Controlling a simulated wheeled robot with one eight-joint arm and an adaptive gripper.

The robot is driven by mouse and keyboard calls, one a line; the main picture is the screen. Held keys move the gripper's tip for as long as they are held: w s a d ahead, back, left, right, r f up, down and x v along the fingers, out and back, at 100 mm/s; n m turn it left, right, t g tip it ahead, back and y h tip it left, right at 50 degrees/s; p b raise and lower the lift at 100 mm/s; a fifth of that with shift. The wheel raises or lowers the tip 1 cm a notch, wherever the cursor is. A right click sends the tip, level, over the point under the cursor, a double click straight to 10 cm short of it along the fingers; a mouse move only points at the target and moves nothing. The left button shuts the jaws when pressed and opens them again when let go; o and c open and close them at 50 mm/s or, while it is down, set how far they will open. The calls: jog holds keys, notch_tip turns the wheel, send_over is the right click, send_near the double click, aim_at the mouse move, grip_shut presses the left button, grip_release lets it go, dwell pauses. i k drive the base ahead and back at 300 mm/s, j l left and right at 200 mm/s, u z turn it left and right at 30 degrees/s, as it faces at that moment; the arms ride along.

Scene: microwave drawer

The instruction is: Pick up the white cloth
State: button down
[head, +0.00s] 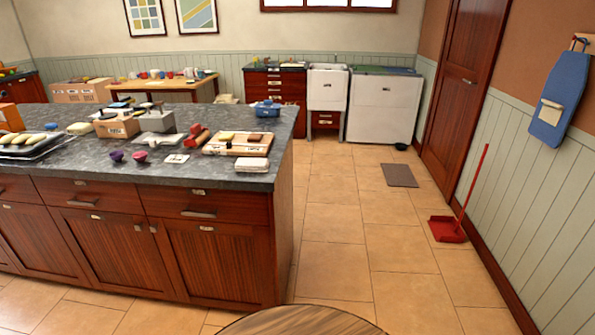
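A small whitish folded item (252,164), which may be the white cloth, lies on the dark stone island counter (120,178) near its front right corner. A thinner flat white piece (177,158) lies to its left on the same counter. I cannot tell for sure which of them is the cloth. My gripper is not in view.
A wooden board (237,146) with items on it sits behind the folded item. Two small bowls (140,157) stand to the left. A round wooden top (300,322) is at the bottom edge. Tiled floor (335,235) is open right of the island; a red dustpan (446,229) stands by the wall.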

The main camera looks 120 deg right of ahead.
aim_at(247, 165)
jog(key=i+z, duration=0.1)
jog(key=z, duration=3.95)
jog(key=i+j+u, duration=0.1)
jog(key=j, duration=0.2)
jog(key=i+j, duration=0.1)
jog(key=j, duration=0.2)
jog(key=i+j+u, duration=0.15)
jog(key=j, duration=0.15)
jog(key=k, duration=0.05)
